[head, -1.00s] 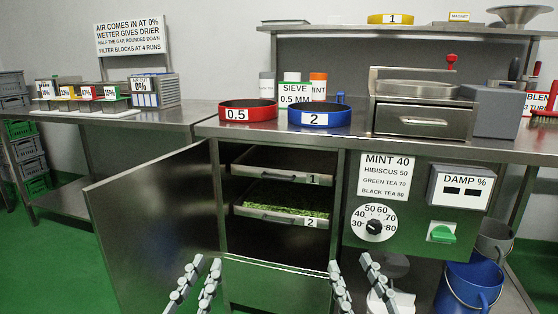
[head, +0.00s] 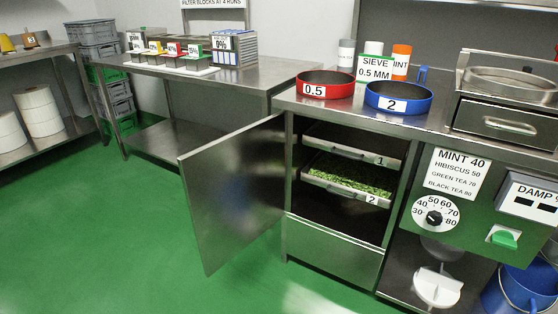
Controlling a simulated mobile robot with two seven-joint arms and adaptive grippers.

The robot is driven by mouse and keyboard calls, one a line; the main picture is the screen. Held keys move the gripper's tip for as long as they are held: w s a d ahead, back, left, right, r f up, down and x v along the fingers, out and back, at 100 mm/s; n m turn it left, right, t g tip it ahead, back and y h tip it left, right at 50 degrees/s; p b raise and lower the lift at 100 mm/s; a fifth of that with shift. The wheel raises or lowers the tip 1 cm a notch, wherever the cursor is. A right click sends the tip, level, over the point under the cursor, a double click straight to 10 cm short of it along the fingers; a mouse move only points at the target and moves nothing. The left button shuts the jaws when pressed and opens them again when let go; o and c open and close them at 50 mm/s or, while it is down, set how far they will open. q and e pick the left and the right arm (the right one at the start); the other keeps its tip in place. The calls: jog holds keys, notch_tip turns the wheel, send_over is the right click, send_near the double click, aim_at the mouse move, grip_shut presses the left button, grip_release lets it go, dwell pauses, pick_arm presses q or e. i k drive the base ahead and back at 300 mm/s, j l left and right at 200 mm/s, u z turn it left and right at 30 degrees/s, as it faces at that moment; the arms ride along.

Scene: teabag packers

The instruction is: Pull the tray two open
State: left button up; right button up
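Tray two (head: 345,189) is the lower of two trays in the open steel cabinet. It has a pale front with a handle and the label 2, and it holds green leaf. It sits inside the cabinet, its front near the opening. Tray one (head: 352,144), labelled 1, is above it. The cabinet door (head: 236,192) stands swung open to the left. Neither of my grippers is in the head view, so their state is hidden.
The open door's edge juts into the room left of the cabinet. The green floor (head: 110,230) is clear in front and to the left. A dial panel (head: 478,195) is right of the cabinet. A blue bucket (head: 524,290) stands at the lower right.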

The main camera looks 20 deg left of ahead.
aim_at(348, 178)
jog(key=i+j, duration=0.1)
jog(key=j, duration=0.25)
jog(key=i+j+z, duration=0.15)
jog(key=j, duration=0.2)
jog(key=j+z, duration=0.45)
jog(key=j, duration=0.6)
jog(key=j+z, duration=0.45)
jog(key=j, duration=0.65)
jog(key=i+j+z, duration=0.25)
jog(key=j, duration=0.35)
jog(key=j+z, duration=0.25)
jog(key=j, duration=0.35)
